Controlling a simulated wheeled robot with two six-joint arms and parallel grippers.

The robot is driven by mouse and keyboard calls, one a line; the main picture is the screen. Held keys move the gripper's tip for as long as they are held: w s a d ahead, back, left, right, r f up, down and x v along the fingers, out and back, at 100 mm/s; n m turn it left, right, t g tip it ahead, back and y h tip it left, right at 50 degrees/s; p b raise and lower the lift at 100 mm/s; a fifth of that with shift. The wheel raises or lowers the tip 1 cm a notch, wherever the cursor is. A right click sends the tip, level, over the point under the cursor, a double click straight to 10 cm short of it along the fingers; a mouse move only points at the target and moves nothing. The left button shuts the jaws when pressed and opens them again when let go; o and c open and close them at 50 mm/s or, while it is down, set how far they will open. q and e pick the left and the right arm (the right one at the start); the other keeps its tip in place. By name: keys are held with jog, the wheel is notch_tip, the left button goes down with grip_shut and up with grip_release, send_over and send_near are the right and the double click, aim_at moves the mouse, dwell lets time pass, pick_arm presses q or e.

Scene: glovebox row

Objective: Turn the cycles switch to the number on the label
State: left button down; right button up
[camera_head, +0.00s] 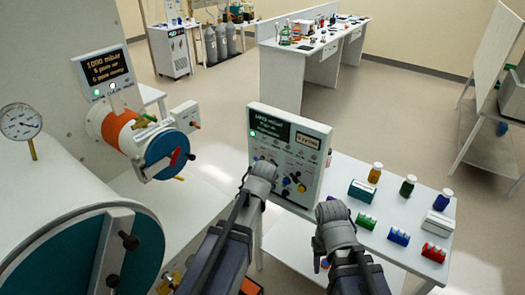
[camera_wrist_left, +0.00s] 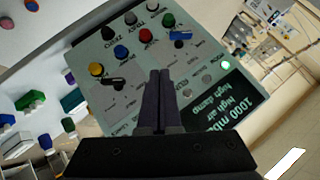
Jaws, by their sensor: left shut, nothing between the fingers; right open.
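The control panel (camera_head: 290,150) stands upright with a dark screen (camera_head: 272,130), knobs and small switches. In the left wrist view the panel (camera_wrist_left: 135,105) appears upside down, with a black lever switch (camera_wrist_left: 113,82) beside a yellow knob (camera_wrist_left: 96,70) and a blue lever switch (camera_wrist_left: 180,35). I cannot tell which is the cycles switch. My left gripper (camera_wrist_left: 160,74) is shut and empty, in front of the panel face; contact is unclear. My right gripper (camera_head: 332,210) is open and empty, right of the panel.
The white table (camera_head: 345,175) right of the panel carries several colored bottles and blocks, including a green bottle (camera_head: 408,185) and a red block (camera_head: 434,252). The glovebox chambers (camera_head: 100,245) stand at left. Open floor lies behind the panel.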

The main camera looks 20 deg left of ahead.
pick_arm(q)
jog(key=a+r+b+x, duration=0.1)
jog(key=a+b+x, duration=0.2)
jog(key=b+x, duration=0.6)
jog(key=shift+w+a+f+t, duration=0.2)
jog(key=shift+w+f+t, duration=0.2)
jog(key=shift+w+f, duration=0.95)
pick_arm(e)
notch_tip(320, 180, down, 8)
pick_arm(q)
jog(key=shift+w+r, duration=0.15)
jog(key=shift+r, duration=0.05)
notch_tip(320, 180, down, 2)
jog(key=m+t+y+b, duration=0.1)
jog(key=b, duration=0.3)
jog(key=shift+a+f+y, duration=0.1)
jog(key=shift+y, duration=0.3)
pick_arm(e)
notch_tip(320, 180, down, 5)
jog(key=shift+r, duration=0.3)
